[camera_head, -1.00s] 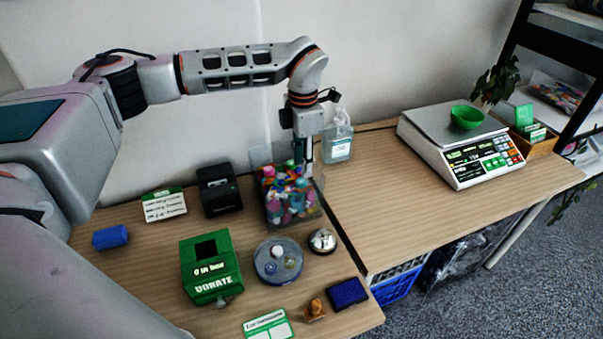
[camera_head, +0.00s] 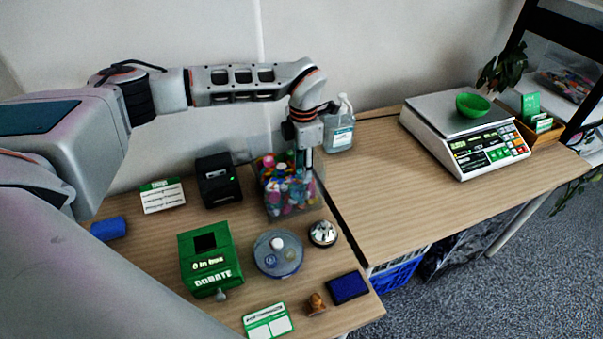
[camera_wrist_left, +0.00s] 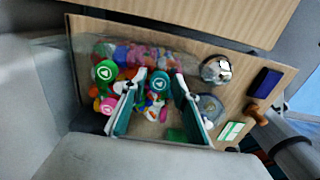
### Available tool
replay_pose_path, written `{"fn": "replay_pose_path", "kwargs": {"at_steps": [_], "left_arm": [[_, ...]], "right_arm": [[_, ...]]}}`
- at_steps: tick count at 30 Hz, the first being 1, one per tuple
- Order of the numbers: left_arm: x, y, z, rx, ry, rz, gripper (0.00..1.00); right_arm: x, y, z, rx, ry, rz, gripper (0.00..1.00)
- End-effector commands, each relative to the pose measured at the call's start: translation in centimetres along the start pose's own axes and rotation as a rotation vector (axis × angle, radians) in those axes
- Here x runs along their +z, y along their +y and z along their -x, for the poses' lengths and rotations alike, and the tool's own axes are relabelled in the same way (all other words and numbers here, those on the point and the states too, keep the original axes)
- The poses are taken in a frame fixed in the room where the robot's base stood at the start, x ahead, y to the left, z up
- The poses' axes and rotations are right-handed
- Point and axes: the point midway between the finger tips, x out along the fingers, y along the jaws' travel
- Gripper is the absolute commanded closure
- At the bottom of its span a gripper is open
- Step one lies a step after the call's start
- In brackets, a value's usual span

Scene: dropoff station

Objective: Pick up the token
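A clear bin (camera_head: 282,205) full of colourful caps and tokens stands at the back of the near table. My left gripper (camera_head: 304,160) points down at the bin's right side; its fingertips are partly hidden there. In the left wrist view the gripper (camera_wrist_left: 160,90) is open, with two teal-edged fingers apart over the contents. A teal token (camera_wrist_left: 160,81) with a white heart mark shows between the fingers. A green token (camera_wrist_left: 106,70) and a pink token (camera_wrist_left: 108,105) lie left of them. Which token is meant, I cannot tell. My right gripper is not in view.
A black printer (camera_head: 218,182), green donation box (camera_head: 209,262), round dish (camera_head: 277,256), bell (camera_head: 322,234) and blue pad (camera_head: 348,288) surround the bin. A sanitizer bottle (camera_head: 339,130) stands behind it. The right table (camera_head: 400,190) is mostly clear before the scale (camera_head: 470,150).

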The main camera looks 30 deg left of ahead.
Motion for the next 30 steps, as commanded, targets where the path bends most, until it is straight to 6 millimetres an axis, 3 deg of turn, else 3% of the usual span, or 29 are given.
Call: {"fn": "replay_pose_path", "kwargs": {"at_steps": [6,9,23,30], "left_arm": [[0.0,0.0,-0.1,0.000,0.000,0.000,0.71],[0.0,0.0,-0.1,0.000,0.000,0.000,0.87],[0.1,0.0,0.3,0.001,-0.002,0.000,0.87],[0.1,0.0,3.0,0.002,-0.003,-0.001,0.87]], "right_arm": [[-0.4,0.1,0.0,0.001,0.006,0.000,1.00],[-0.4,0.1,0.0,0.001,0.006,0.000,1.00],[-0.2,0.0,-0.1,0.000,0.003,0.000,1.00],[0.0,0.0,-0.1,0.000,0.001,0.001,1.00]]}}
